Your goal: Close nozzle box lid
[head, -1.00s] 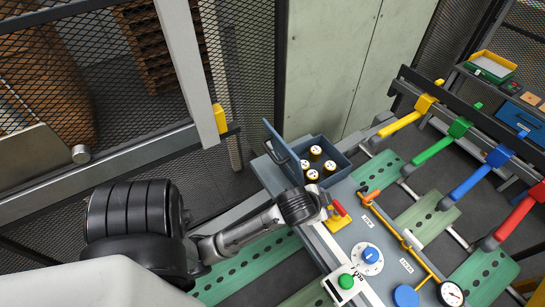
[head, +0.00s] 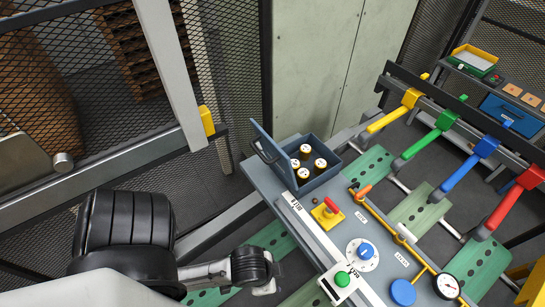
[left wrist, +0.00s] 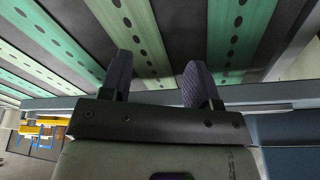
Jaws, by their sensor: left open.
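The blue-grey nozzle box (head: 322,178) stands at the far left end of the grey panel, in the head view. Its lid (head: 272,152) is open, tilted up on the box's left side, with a dark handle (head: 264,150) on it. Several nozzles with pale tops (head: 304,173) stand inside. My left arm reaches in at the lower left of the head view, below and apart from the box; its fingers are not clear there. In the left wrist view my left gripper (left wrist: 158,82) has its two fingers spread with nothing between them.
A red-handled switch on a yellow base (head: 326,214), a blue dial (head: 365,252), a green button (head: 343,279) and a gauge (head: 447,287) sit on the panel near the box. Green perforated slats (head: 370,172) and coloured clamps lie to the right. A mesh fence (head: 60,120) stands at left.

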